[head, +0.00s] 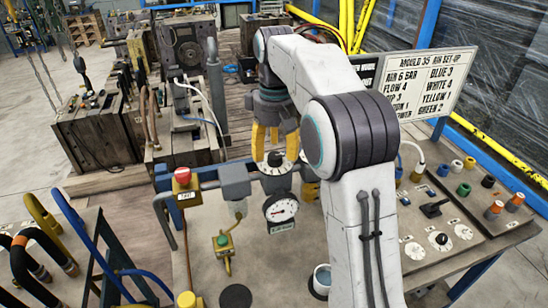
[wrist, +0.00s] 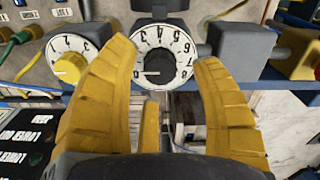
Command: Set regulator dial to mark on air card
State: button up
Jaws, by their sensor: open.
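The regulator dial (wrist: 163,50) has a white numbered ring and a dark centre; its numbers appear upside down in the wrist view. In the head view the dial (head: 275,163) sits on the grey regulator body, above a round pressure gauge (head: 281,208). My gripper (wrist: 164,62) is open, with one yellow finger on each side of the dial; contact cannot be told. In the head view my gripper (head: 273,143) points down at the dial. The white air card (head: 425,83) stands at the back right and lists "AIR 6 BAR". My arm hides part of it.
A red-topped button post (head: 183,180) stands left of the regulator. A panel with dials and coloured fittings (head: 440,215) lies right. Blue hose racks (head: 95,255) stand front left.

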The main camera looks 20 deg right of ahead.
jog(key=shift+f, duration=1)
jog(key=shift+c, duration=0.3)
grip_shut()
jog(key=shift+s, duration=0.1)
